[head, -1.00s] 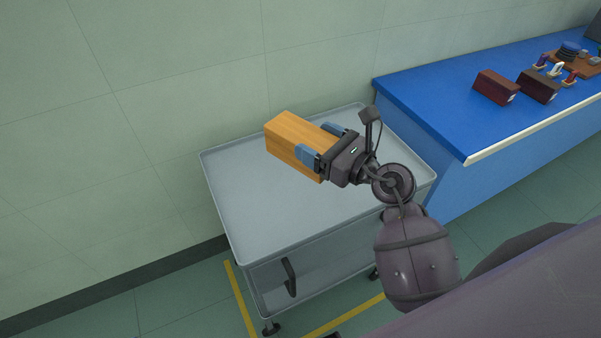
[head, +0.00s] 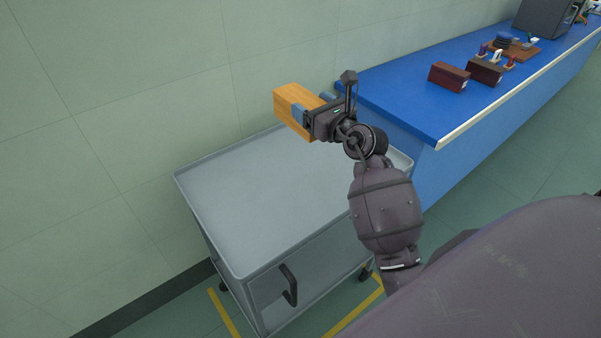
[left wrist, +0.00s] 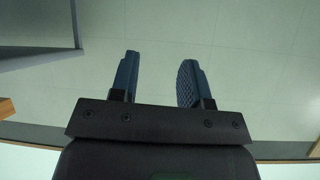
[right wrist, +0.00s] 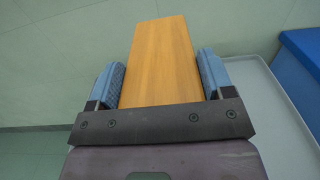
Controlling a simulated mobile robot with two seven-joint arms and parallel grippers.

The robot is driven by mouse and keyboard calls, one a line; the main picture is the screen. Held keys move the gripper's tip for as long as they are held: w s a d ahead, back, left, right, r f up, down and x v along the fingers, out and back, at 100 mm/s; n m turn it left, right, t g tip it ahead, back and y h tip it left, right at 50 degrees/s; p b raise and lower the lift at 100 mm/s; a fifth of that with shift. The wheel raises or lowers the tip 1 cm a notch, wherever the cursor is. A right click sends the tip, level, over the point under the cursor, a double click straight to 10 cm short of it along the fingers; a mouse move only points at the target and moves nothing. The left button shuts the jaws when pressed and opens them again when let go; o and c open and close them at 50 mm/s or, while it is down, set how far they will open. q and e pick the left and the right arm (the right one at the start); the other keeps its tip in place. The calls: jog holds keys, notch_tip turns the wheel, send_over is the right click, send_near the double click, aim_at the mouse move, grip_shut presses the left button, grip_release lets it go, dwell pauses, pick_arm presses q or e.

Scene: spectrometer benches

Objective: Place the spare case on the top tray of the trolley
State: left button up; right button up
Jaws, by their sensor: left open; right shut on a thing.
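The orange-brown wooden case (head: 297,104) is held in my right gripper (head: 314,112), whose blue fingers are shut on its two sides. It also shows in the right wrist view (right wrist: 162,62) between the fingers. The case appears above the far part of the trolley's top tray (head: 255,200), near the wall; the grey tray's visible surface is bare. I cannot tell exactly how high the case is above the tray. My left gripper (left wrist: 155,82) shows only in the left wrist view, open and empty, with wall or floor tiles behind it.
A blue bench (head: 400,110) stands right of the trolley, with two dark red boxes (head: 449,77), a wooden board of small parts (head: 520,50) and a grey instrument (head: 545,18). The green wall (head: 130,90) is behind. A black handle (head: 289,285) is on the trolley's front.

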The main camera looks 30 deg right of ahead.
notch_tip(320, 180, down, 19)
jog(key=b, duration=0.7)
jog(key=shift+r, duration=0.1)
jog(key=shift+f, duration=0.3)
jog(key=shift+r, duration=0.25)
pick_arm(q)
notch_tip(320, 180, down, 6)
jog(key=shift+w+d+f, duration=0.15)
jog(key=shift+d, duration=0.1)
pick_arm(e)
jog(key=shift+f, duration=0.1)
jog(key=o, duration=0.6)
jog(key=shift+f, duration=0.15)
jog(key=o, duration=0.5)
pick_arm(q)
jog(key=shift+s+f, duration=0.1)
jog(key=shift+s, duration=0.1)
